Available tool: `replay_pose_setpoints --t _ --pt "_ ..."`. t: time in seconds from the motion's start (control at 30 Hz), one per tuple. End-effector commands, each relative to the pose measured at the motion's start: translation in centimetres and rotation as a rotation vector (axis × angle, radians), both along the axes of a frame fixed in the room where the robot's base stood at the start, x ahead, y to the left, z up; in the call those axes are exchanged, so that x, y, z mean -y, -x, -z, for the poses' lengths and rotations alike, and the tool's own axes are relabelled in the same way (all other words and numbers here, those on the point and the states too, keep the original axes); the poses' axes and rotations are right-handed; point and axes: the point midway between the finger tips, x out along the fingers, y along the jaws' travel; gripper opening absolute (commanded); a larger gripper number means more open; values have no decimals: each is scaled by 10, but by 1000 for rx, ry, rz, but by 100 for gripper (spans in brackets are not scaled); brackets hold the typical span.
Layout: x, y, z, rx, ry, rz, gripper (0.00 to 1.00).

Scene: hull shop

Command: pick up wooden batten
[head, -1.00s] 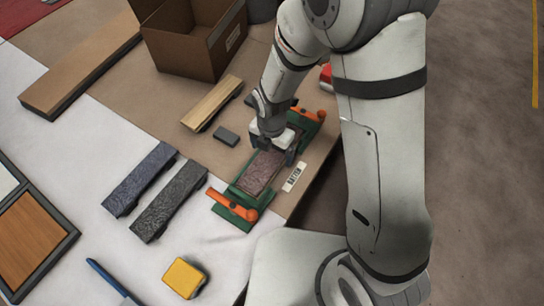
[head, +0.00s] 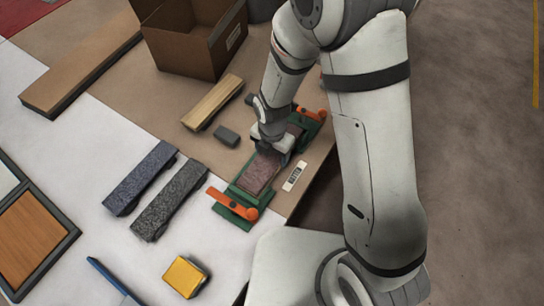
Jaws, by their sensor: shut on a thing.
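A pale wooden batten (head: 212,102) lies on the brown board, left of my arm and apart from my gripper. A reddish-brown, grainy bar (head: 260,174) lies flat in a green fixture (head: 235,212) with orange levers at both ends. My gripper (head: 279,157) points down over the middle of this fixture and is shut on the brown bar. My gripper's own body hides much of the grip, and I see no gap under the bar.
A small dark grey block (head: 227,136) lies close left of my gripper. Dark blue (head: 141,179) and dark grey (head: 169,201) bars, a yellow block (head: 185,277) and a long brown plank (head: 80,66) lie leftward. An open cardboard box (head: 197,44) stands behind.

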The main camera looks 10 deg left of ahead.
Motion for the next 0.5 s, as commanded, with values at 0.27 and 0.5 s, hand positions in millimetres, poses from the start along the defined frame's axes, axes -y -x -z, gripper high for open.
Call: replay_pose_setpoints --t 0.27,0.5 --pt "0 0 0 0 0 0 40" --pt "-1 -1 -19 4 -3 0 40"
